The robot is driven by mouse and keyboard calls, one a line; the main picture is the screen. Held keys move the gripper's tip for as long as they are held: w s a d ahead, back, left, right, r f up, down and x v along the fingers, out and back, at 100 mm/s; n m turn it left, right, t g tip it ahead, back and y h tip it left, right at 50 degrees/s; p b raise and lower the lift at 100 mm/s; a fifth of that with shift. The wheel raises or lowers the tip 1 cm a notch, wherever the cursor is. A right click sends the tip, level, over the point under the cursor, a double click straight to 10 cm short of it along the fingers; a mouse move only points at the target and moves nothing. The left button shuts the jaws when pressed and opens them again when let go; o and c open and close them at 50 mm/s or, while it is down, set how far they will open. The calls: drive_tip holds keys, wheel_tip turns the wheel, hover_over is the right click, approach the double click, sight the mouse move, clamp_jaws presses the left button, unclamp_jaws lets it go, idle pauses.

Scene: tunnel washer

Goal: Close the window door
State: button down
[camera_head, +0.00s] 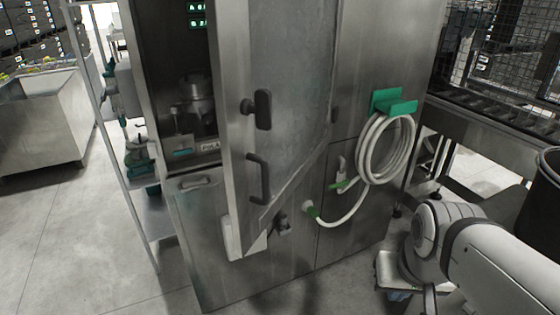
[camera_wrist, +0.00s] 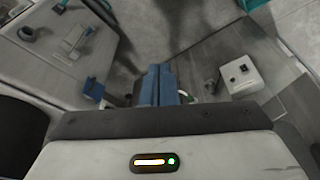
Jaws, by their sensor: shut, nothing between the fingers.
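The window door (camera_head: 290,75) stands swung open on the front of the tall steel cabinet in the head view. It has a dark latch (camera_head: 263,110) and a dark bar handle (camera_head: 258,178) along its left, free edge. The opening (camera_head: 190,95) left of the door is uncovered and shows machinery inside. My gripper (camera_wrist: 158,72) is shut and empty, with its blue fingers together in the wrist view. My arm is at the lower right of the head view, apart from the door. I cannot tell whether the door shows in the wrist view.
A white hose (camera_head: 385,150) hangs coiled on a green bracket (camera_head: 392,103) right of the door. A conveyor (camera_head: 500,125) stands at the right, beside a dark bin (camera_head: 542,215). A shelf rack (camera_head: 115,130) stands left of the cabinet. Floor at the left (camera_head: 70,235) is clear.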

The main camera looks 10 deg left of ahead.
drive_tip(key=shift+s+a, duration=0.1)
drive_tip(key=shift+a, duration=0.05)
drive_tip(key=w+a+r+m+y, duration=0.2)
drive_tip(key=w+a+r+y, duration=0.25)
drive_tip(key=a+r, duration=0.3)
drive_tip(key=w+a+r+m+y, duration=0.2)
drive_tip(key=w+a+r+y, duration=0.2)
drive_tip(key=w+a+r, duration=0.4)
drive_tip(key=p, duration=0.1)
approach(244, 198)
wheel_tip(244, 198, down, 4)
drive_tip(key=a, duration=0.2)
drive_tip(key=shift+w+a+f, duration=0.2)
drive_tip(key=shift+w+a, duration=0.4)
drive_tip(key=shift+a, duration=0.3)
drive_tip(key=shift+p, duration=0.3)
